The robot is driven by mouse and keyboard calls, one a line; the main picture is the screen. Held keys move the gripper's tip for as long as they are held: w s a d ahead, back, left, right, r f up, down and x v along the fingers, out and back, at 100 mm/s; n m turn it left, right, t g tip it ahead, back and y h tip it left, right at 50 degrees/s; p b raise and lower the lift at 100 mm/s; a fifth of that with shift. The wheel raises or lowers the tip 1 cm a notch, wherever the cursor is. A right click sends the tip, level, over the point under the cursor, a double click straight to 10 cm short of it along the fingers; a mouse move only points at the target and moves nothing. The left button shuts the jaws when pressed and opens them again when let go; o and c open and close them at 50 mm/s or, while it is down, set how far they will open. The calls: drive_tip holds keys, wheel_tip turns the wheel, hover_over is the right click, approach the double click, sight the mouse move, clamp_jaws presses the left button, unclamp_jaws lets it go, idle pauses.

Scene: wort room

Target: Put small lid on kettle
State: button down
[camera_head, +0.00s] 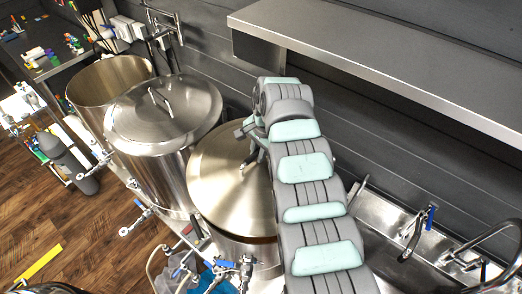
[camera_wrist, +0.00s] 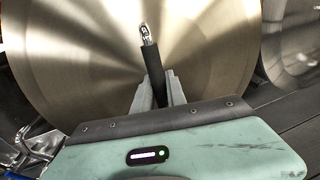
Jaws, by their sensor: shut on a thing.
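A round brushed-steel lid (camera_head: 225,180) lies level over the nearest kettle (camera_head: 245,247), at the middle of the head view. The arm hides its right side, so I cannot tell whether it rests fully on the rim. My gripper (camera_head: 252,158) is above the lid, shut on its handle. In the wrist view, my gripper (camera_wrist: 158,88) has its two grey fingers on either side of the dark upright handle (camera_wrist: 148,55), and the lid (camera_wrist: 85,65) fills most of the picture behind.
A second kettle (camera_head: 155,175) stands beside it with a domed lid (camera_head: 165,108) on. Behind that is an open kettle (camera_head: 78,105). A steel wall shelf (camera_head: 370,65) runs above right, and a sink with taps (camera_head: 410,235) lies at right. Valves and hoses (camera_head: 215,270) are in front.

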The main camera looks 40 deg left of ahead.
sight(259, 166)
wheel_tip(259, 166, down, 4)
drive_tip(key=shift+f, duration=0.1)
drive_tip(key=shift+f+b, duration=0.5)
drive_tip(key=shift+f, duration=0.95)
drive_tip(key=c, duration=1.3)
unclamp_jaws()
drive_tip(key=r+b, duration=0.1)
drive_tip(key=r, duration=0.2)
drive_tip(key=d+r+b, duration=0.1)
drive_tip(key=r, duration=0.3)
drive_tip(key=d+r+b, duration=0.1)
drive_tip(key=r, duration=0.2)
drive_tip(key=shift+r, duration=0.3)
